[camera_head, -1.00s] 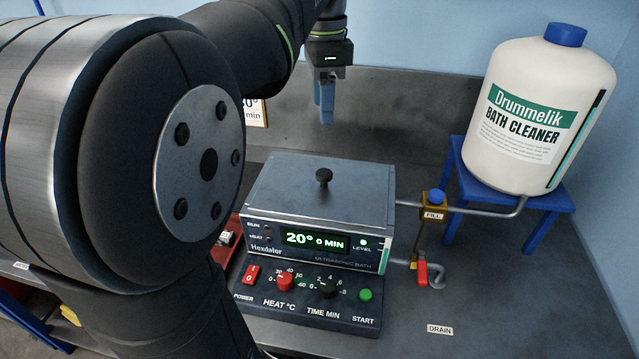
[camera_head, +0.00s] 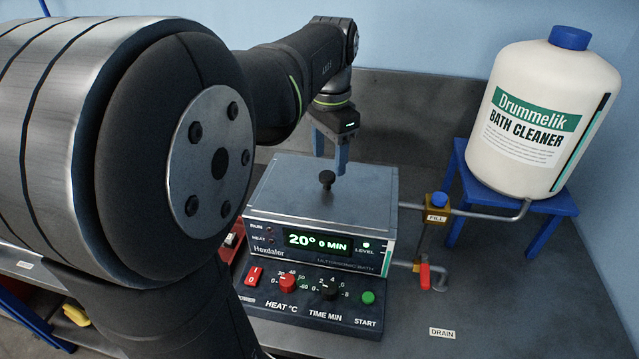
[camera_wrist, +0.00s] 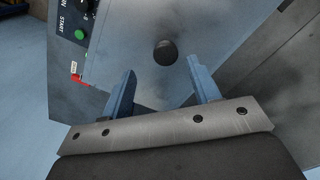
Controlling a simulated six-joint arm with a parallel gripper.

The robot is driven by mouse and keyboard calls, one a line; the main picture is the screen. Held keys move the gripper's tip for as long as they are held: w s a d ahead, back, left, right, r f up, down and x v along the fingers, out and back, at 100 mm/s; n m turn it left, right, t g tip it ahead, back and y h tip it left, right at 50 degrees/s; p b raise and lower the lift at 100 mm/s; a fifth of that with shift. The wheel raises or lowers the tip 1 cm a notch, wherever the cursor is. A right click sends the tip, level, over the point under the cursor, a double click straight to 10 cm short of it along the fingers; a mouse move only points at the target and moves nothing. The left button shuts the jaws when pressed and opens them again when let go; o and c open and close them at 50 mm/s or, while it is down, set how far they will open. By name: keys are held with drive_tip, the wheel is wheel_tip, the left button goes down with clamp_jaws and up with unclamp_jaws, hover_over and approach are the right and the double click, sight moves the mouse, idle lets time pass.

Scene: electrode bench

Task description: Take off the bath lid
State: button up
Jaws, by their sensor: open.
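The bath lid (camera_head: 285,188) is a flat grey metal plate lying on top of the ultrasonic bath (camera_head: 262,241). A black round knob (camera_head: 327,179) stands upright at its middle. My gripper (camera_head: 331,165) is open and empty, above the lid and behind the knob. Its blue fingers point down. In the wrist view the knob (camera_wrist: 165,53) shows just beyond the gap between the two fingertips of my gripper (camera_wrist: 164,80), not between the fingers. I cannot tell the exact height of the fingertips over the lid.
A control panel (camera_head: 310,300) with red, black and green controls lies in front. At right a fill valve (camera_head: 437,208), a pipe and a red drain handle (camera_head: 425,276) stick out. A large cleaner bottle (camera_head: 540,120) stands on a blue stool (camera_head: 545,215). The bench at front right is clear.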

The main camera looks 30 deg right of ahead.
sight(328, 174)
drive_tip(key=shift+w+f, duration=0.2)
drive_tip(key=shift+f, duration=1.4)
drive_tip(key=shift+w+f, duration=0.15)
drive_tip(key=shift+f, duration=1.4)
drive_tip(key=shift+c, duration=0.3)
drive_tip(key=shift+d+r, duration=0.1)
clamp_jaws()
